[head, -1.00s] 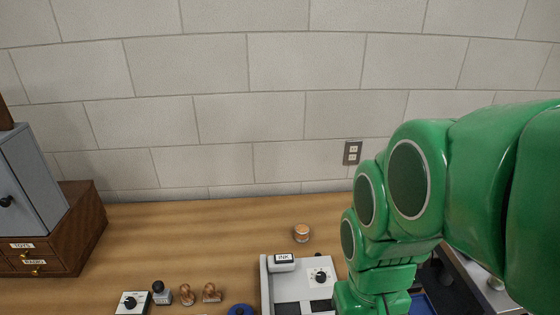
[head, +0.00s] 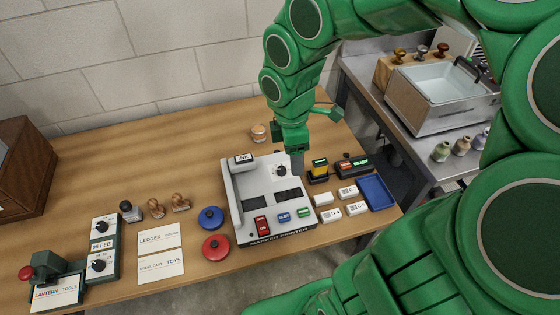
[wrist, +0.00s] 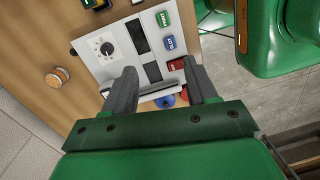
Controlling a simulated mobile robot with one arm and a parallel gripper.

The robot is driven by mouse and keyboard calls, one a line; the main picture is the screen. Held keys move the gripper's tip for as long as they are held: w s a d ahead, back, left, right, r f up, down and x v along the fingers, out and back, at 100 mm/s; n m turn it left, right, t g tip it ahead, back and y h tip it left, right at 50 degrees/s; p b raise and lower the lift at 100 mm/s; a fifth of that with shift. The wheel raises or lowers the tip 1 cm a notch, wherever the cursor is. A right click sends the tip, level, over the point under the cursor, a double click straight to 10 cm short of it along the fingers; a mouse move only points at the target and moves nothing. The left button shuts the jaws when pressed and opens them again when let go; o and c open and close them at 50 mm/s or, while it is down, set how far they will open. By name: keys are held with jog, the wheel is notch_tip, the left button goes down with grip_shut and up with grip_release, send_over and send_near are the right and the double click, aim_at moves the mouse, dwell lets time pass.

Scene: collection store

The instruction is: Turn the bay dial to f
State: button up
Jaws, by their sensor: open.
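A grey label printer (head: 238,205) stands on the wooden table. A round dial (head: 281,171) with a black knob on a white plate is at its upper right; the same dial shows in the wrist view (wrist: 106,47). Its marks are too small to read, and I cannot tell if it is the bay dial. Two more black-knobbed dials, an upper one (head: 103,226) and a lower one (head: 98,265), sit on a green device at the left. My gripper (wrist: 160,68) is open and empty above the printer, with the printer's dial left of its fingers in the wrist view.
The printer has red, blue and green buttons (head: 283,217) and a grey lever arm (head: 235,180). Right of it are white blocks (head: 335,215) and a blue tray (head: 376,192). Stamps (head: 156,207), cards (head: 160,238) and red and blue lidded pots (head: 211,218) lie left.

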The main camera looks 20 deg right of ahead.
aim_at(282, 169)
jog(key=w+f+n, duration=0.3)
jog(key=w+f, duration=0.1)
jog(key=w+f+n, duration=0.4)
jog(key=w+f+n+t, duration=0.1)
jog(key=w+f+n, duration=0.2)
jog(key=w+f, duration=0.1)
jog(key=shift+w+d+y, duration=0.15)
jog(key=shift+d+y, duration=0.25)
jog(key=shift+n, duration=0.3)
jog(key=shift+w+f, duration=0.1)
jog(key=shift+f, duration=3.8)
jog(key=c, duration=1.1)
jog(key=shift+o, duration=0.2)
